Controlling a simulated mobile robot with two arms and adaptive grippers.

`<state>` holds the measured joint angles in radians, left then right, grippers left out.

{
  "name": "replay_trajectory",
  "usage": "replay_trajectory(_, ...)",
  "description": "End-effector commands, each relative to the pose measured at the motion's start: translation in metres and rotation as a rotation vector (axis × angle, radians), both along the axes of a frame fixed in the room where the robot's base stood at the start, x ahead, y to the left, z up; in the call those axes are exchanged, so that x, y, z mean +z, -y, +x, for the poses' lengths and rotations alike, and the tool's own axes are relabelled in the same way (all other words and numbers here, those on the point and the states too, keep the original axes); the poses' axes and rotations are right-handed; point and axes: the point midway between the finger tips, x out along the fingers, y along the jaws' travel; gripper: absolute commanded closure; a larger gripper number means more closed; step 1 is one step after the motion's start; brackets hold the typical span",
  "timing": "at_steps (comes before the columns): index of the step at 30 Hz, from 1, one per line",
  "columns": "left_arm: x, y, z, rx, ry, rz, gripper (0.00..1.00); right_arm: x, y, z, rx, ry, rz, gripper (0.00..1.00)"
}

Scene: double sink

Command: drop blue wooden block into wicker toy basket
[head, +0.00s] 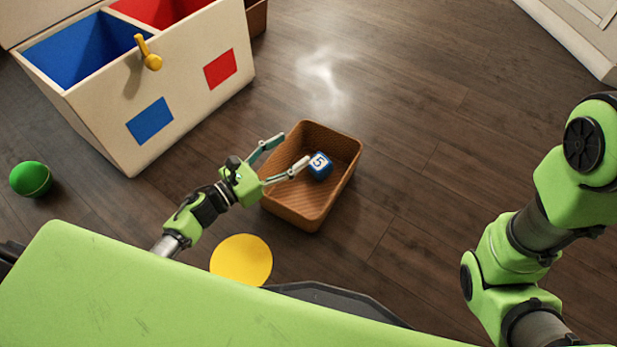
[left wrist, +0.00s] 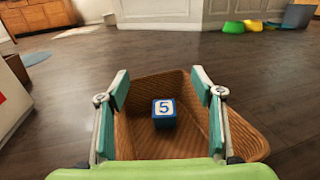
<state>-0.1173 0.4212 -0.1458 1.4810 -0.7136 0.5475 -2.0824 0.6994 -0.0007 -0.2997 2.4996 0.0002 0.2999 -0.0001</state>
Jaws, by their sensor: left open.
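The wicker basket (head: 283,190) stands on the floor, a brown open box with sloping walls; it also fills the lower middle of the left wrist view (left wrist: 240,139). The blue block (head: 320,165), with a white face marked 5, is within the basket's outline. In the left wrist view the block (left wrist: 164,113) shows against the basket's inside, between the fingers in the picture. I cannot tell whether it rests on the bottom. My left gripper (head: 288,153) is open over the basket's left side, its fingers apart and empty. My right gripper is out of view.
A cream toy box (head: 185,100) with blue and red compartments and a yellow knob (head: 149,56) stands at upper left. A green ball (head: 31,179) and a yellow disc (head: 241,260) lie nearby. Floor right of the basket is clear.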

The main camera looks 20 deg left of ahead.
Motion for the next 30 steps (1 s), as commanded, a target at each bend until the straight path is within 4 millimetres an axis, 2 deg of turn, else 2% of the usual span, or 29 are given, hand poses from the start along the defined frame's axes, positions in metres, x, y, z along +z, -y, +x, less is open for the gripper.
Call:
replay_trajectory(1, -0.002, -0.007, -0.011, 0.0, -0.004, 0.001, 0.4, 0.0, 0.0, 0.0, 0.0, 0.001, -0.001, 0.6)
replay_trajectory(6, -0.001, -0.026, -0.039, 0.001, -0.003, 0.001, 0.4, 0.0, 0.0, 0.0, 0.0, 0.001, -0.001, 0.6)
replay_trajectory(12, 0.0, -0.038, -0.058, -0.001, 0.0, 0.0, 0.4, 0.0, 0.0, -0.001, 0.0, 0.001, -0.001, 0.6)
replay_trajectory(28, 0.001, -0.041, -0.062, -0.001, 0.001, -0.001, 0.4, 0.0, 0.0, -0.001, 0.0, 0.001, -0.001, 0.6)
replay_trajectory(30, 0.006, -0.038, -0.062, -0.004, -0.001, -0.017, 0.4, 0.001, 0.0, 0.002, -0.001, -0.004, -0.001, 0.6)
